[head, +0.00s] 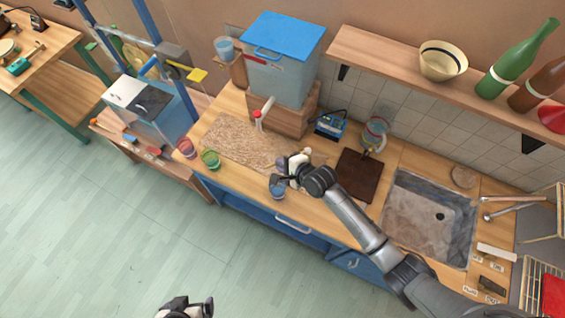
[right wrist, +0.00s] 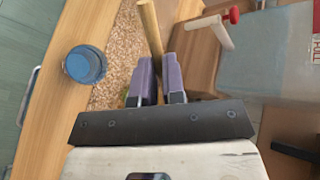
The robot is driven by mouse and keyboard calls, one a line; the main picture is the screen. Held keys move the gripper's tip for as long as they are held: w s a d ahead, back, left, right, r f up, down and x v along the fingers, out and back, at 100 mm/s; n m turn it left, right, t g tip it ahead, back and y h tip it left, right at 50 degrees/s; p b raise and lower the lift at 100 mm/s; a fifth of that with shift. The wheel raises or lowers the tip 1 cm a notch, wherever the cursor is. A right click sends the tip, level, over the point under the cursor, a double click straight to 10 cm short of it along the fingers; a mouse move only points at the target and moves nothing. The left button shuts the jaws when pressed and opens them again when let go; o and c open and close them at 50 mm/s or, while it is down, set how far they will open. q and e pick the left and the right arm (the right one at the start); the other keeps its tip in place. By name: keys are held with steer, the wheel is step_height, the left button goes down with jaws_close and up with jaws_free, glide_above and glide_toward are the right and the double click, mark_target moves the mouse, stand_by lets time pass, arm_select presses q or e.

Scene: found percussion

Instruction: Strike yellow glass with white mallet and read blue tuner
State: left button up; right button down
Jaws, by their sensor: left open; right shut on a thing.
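My right gripper (head: 283,168) is above the front part of the counter and shut on a pale wooden stick (right wrist: 150,28), which looks like the mallet's handle. The stick runs up out of the fingers (right wrist: 155,85) in the right wrist view; I cannot make out a white head. A blue glass (head: 278,190) stands just below the gripper, and it also shows in the right wrist view (right wrist: 85,65). I cannot make out a yellow glass clearly. The blue tuner (head: 330,124) stands at the back, its reading illegible. My left gripper (head: 187,309) is open and empty over the floor.
A red glass (head: 186,147) and a green glass (head: 210,158) stand at the left end beside a speckled mat (head: 230,140). A blue-lidded water tank (head: 276,75) with a tap, a jug (head: 375,133), a dark board (head: 359,175) and a sink (head: 428,215) are nearby.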

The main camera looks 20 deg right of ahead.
step_height(320, 180, down, 7)
steer(key=d+m+y+b, duration=0.1)
steer(key=b, duration=0.6)
step_height(320, 180, up, 7)
steer(key=p, duration=0.8)
steer(key=shift+w, duration=0.25)
steer(key=shift+d, duration=0.1)
